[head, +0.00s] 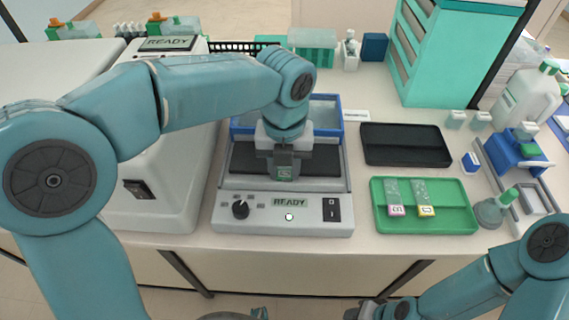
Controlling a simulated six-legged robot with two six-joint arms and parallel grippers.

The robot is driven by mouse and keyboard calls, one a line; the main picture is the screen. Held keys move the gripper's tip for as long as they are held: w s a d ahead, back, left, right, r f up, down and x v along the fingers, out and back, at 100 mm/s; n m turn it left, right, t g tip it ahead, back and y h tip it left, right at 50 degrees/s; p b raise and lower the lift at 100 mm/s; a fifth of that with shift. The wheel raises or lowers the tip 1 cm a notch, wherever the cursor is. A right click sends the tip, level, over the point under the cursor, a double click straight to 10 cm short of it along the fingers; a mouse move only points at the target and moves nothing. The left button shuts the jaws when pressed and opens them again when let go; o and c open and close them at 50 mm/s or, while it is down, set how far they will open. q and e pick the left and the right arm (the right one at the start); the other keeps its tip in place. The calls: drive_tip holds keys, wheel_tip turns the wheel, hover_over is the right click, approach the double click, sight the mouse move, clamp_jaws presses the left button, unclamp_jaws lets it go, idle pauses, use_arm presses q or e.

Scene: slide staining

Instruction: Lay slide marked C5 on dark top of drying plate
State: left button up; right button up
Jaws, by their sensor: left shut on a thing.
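The drying plate (235,186) is a pale grey unit with a dark top, a knob, a READY display and a switch. My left gripper (284,165) is above the middle of its dark top, pointing down. It is shut on a slide with a green label (285,173). The mark on the label is too small to read, and the gripper hides most of the slide. I cannot tell whether the slide touches the dark top. My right gripper (365,311) is low at the bottom edge, partly cut off, and its fingers are unclear.
A blue-rimmed container (326,97) stands behind the dark top. A white machine (165,190) stands at left.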

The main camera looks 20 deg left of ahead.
use_arm(q)
drive_tip(key=o, duration=1.1)
drive_tip(key=shift+f, duration=0.1)
wheel_tip(320, 180, up, 16)
drive_tip(key=p, duration=0.3)
drive_tip(key=shift+r+p, duration=0.2)
drive_tip(key=shift+p, duration=0.1)
drive_tip(key=shift+s, duration=0.1)
